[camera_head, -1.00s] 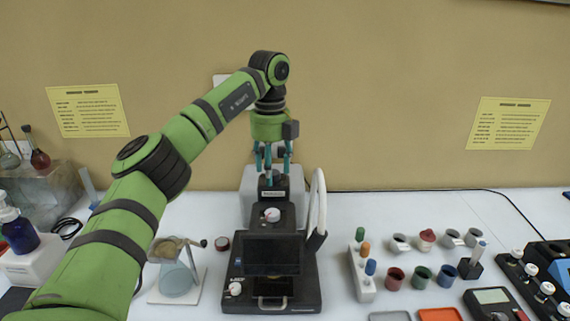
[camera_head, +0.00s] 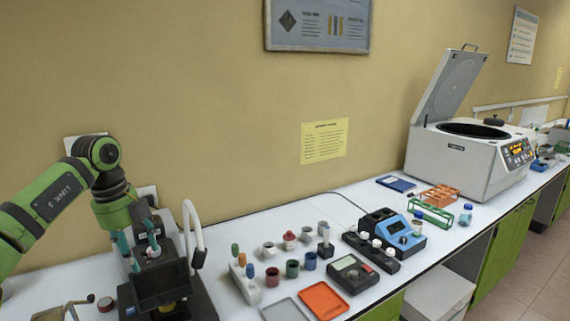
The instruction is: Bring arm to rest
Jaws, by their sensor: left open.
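My left gripper (camera_head: 135,245) is at the left of the head view. Its teal fingers are apart, over the top of a black lab instrument (camera_head: 178,275) with a white curved hose. I see nothing held between the fingers. The green left arm reaches in from the left edge, with its elbow raised near the wall. My right gripper does not show.
A rack with coloured plugs (camera_head: 247,286), several small pots, a grey tray (camera_head: 284,311) and an orange tray (camera_head: 323,300) stand right of the instrument. Farther right are a blue device (camera_head: 401,236), a tube rack (camera_head: 431,214) and an open-lidded centrifuge (camera_head: 459,160).

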